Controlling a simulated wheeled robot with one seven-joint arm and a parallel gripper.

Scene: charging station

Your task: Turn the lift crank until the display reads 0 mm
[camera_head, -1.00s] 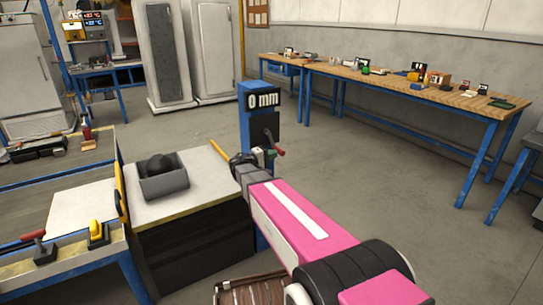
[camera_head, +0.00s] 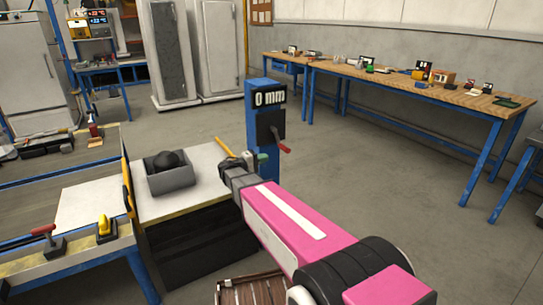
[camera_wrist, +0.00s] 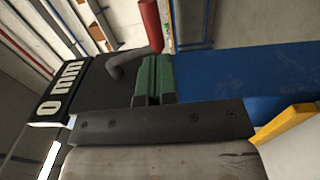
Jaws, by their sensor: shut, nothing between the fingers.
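The display (camera_head: 269,98) on top of the blue lift post (camera_head: 262,138) reads 0 mm. It also shows sideways in the wrist view (camera_wrist: 58,92). The lift crank has a red handle (camera_head: 284,149) at the right of the post's dark plate, pointing down and right. In the wrist view the crank's dark arm (camera_wrist: 127,62) and red handle (camera_wrist: 151,24) lie just beyond my gripper. My gripper (camera_wrist: 154,62) is shut and empty, its green fingers together in front of the dark plate, close beside the crank. Whether the fingers touch the crank I cannot tell.
A grey bin (camera_head: 168,180) with a dark round object stands on the lift table (camera_head: 190,200) left of my arm. A yellow bar (camera_head: 224,146) sticks out near the post. A long workbench (camera_head: 400,83) with small items stands at back right. Open floor lies between.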

